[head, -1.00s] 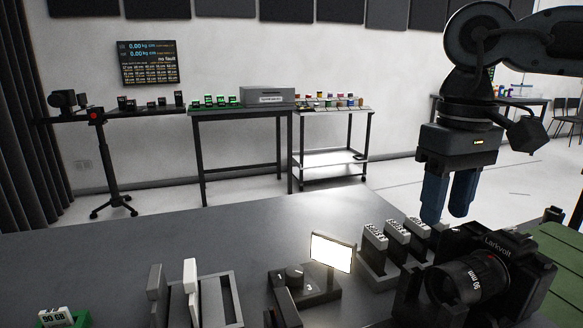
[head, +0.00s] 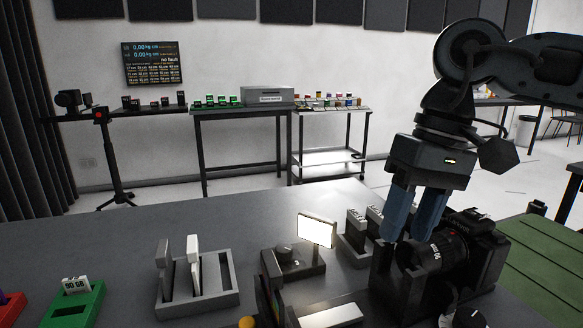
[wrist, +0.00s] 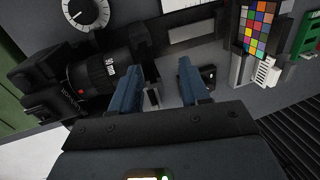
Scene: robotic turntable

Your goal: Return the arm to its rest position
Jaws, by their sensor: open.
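My gripper (head: 412,212) has two blue fingers that stand apart with nothing between them. In the head view it hangs at the right, pointing down, in front of the black camera (head: 470,250) with the 90 mm lens. In the wrist view the open fingers (wrist: 158,80) sit to the right of the camera's lens (wrist: 105,72). A gap between the fingers and the camera is hard to judge. My arm reaches in from the upper right, bent at the elbow.
A lit panel (head: 317,230), a grey slotted holder (head: 222,290) and a green tray (head: 75,308) stand on the grey table (head: 130,240). A colour chart (wrist: 262,25) shows in the wrist view. A green mat (head: 545,262) lies right. The table's back left is clear.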

